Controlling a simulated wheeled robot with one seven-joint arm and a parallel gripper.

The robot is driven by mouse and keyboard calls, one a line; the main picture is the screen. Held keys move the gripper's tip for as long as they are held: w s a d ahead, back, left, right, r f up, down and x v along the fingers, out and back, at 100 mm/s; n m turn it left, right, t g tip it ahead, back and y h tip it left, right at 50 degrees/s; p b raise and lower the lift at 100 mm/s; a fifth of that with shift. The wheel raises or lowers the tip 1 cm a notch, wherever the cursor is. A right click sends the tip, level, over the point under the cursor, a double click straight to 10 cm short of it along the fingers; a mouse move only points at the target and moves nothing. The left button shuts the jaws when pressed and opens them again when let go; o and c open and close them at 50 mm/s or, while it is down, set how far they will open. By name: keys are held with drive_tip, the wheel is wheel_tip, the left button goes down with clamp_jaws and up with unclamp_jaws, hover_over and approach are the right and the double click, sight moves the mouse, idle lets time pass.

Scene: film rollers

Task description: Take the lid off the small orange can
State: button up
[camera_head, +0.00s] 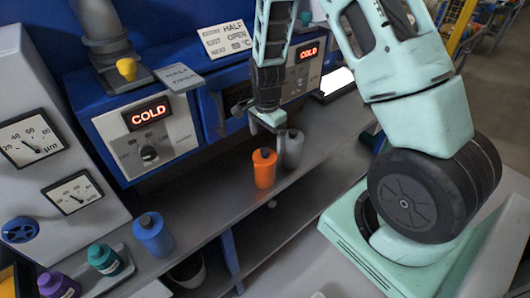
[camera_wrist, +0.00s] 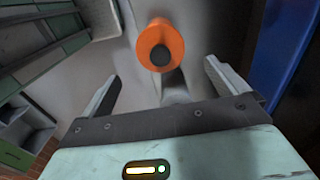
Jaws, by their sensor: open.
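The small orange can (camera_head: 264,174) stands upright on the grey shelf, with a dark lid (camera_head: 264,153) on top. In the wrist view the orange can (camera_wrist: 146,45) is seen from above, with its round dark lid (camera_wrist: 160,56) in place, just beyond the fingertips and roughly centred between them. My gripper (camera_head: 267,124) is above the shelf, higher than the can and close to it. Its two fingers also show in the wrist view (camera_wrist: 161,72), spread apart with nothing between the tips. The fingers do not appear to touch the can.
A grey can (camera_head: 293,152) stands right beside the orange can, partly behind my gripper. A blue can (camera_head: 153,237), a teal bottle (camera_head: 105,260) and a purple bottle (camera_head: 58,287) are to the left. The machine with a COLD display (camera_head: 150,115) rises behind. The shelf's front edge is close.

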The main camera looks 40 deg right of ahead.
sight(265, 150)
drive_tip(key=shift+a+f+p, duration=0.15)
drive_tip(key=shift+f+p, duration=0.5)
drive_tip(key=shift+f, duration=0.45)
drive_tip(key=shift+a+f+p, duration=0.1)
drive_tip(key=shift+f+p, duration=0.55)
drive_tip(key=shift+f, duration=0.4)
drive_tip(key=shift+w+f, duration=0.1)
drive_tip(key=shift+f, duration=0.7)
drive_tip(key=c, duration=1)
